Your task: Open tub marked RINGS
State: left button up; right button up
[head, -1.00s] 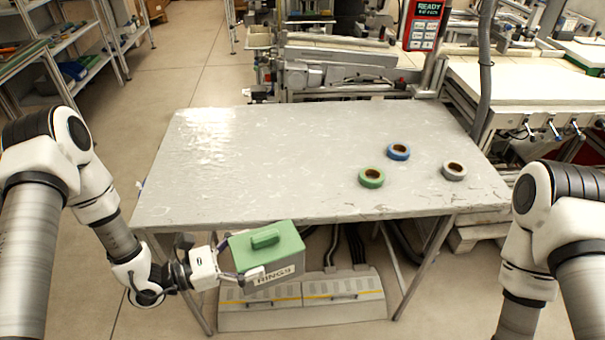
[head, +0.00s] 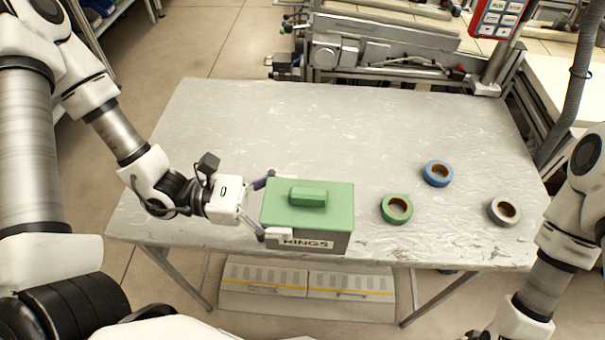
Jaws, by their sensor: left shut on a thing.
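The tub marked RINGS (head: 318,245) is a grey box with a green lid (head: 335,211) on top. The lid has a raised green handle (head: 308,197) and lies closed on the tub. The tub is at the table's front edge, left of the tape reels; I cannot tell whether its base touches the table. My left gripper (head: 271,207) is shut on the tub from its left side, with one finger at the front by the label and one behind. My right arm comes in at the right edge, but its gripper is out of view.
A green tape reel (head: 397,209), a blue one (head: 437,173) and a grey one (head: 503,211) lie on the table (head: 290,120) to the right of the tub. The back and middle of the table are clear. Machinery stands behind it.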

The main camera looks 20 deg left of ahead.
pick_arm(q)
jog(key=w+b, duration=0.1)
jog(key=w+f+b, duration=0.1)
jog(key=shift+w+a, duration=0.2)
jog(key=shift+w, duration=0.15)
jog(key=w+f+p, duration=0.1)
jog(key=w, duration=0.2)
jog(key=w+a+f, duration=0.1)
jog(key=w, duration=0.2)
jog(key=w+a+f+p, duration=0.1)
jog(key=w, duration=0.2)
jog(key=shift+w+a+f+p, duration=0.1)
jog(key=shift+w+f+p, duration=0.05)
jog(key=shift+w+p, duration=0.25)
jog(key=shift+w+f, duration=0.1)
jog(key=shift+f, duration=0.35)
jog(key=o, duration=1.4)
jog(key=shift+o, duration=0.2)
pick_arm(e)
jog(key=shift+w+d+f, duration=0.1)
jog(key=shift+w+f, duration=0.3)
jog(key=shift+f, duration=0.3)
